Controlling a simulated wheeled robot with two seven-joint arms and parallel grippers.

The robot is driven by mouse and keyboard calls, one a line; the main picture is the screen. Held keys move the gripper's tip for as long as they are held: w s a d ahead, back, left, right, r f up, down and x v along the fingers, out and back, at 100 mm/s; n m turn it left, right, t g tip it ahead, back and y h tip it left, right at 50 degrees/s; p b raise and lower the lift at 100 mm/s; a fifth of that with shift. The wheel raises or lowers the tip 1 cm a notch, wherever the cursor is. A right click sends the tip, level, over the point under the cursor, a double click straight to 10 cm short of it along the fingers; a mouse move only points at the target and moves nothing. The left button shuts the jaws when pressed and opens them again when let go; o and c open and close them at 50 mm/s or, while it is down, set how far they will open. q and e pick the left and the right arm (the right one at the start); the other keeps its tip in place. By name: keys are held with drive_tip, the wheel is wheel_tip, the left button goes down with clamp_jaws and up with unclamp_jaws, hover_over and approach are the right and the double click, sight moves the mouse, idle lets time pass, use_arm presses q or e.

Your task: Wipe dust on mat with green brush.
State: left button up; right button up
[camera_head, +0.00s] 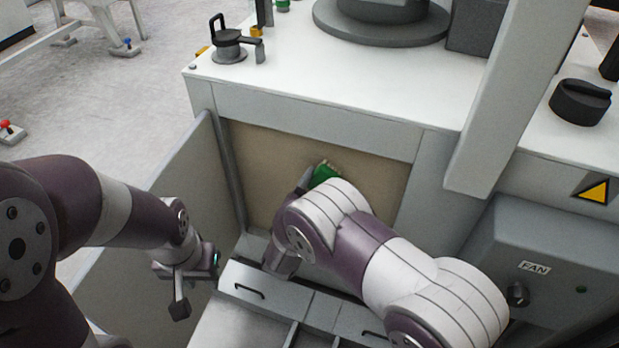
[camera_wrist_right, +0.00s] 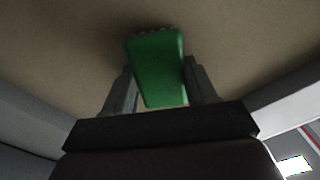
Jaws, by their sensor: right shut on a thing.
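The green brush (camera_head: 325,173) is in my right gripper (camera_wrist_right: 160,88), in front of the beige surface inside the cabinet opening. In the right wrist view, the green brush (camera_wrist_right: 157,65) sits between the two fingers with its bristle end pointing away toward the beige surface (camera_wrist_right: 60,50). I cannot tell whether the bristles touch it. The beige surface, likely the mat (camera_head: 265,160), is partly hidden by my right arm in the head view. No dust can be made out. My left gripper (camera_head: 180,300) hangs at the left, apart from the brush; its finger gap is unclear.
A grey door (camera_head: 185,180) stands open left of the opening. Drawers with handles (camera_head: 250,288) lie below it. The white top (camera_head: 330,95) carries a black clamp (camera_head: 228,45). A FAN box (camera_head: 530,265) and slanted white post (camera_head: 515,90) stand right.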

drive_tip(key=s+d+p, duration=0.2)
drive_tip(key=d+p, duration=0.1)
drive_tip(key=d, duration=0.3)
drive_tip(key=shift+s+d, duration=0.35)
drive_tip(key=p+v, duration=0.1)
drive_tip(key=v, duration=0.5)
idle(0.4)
drive_tip(key=shift+a, duration=0.1)
drive_tip(key=p+v, duration=0.1)
drive_tip(key=v, duration=0.2)
drive_tip(key=shift+f, duration=0.1)
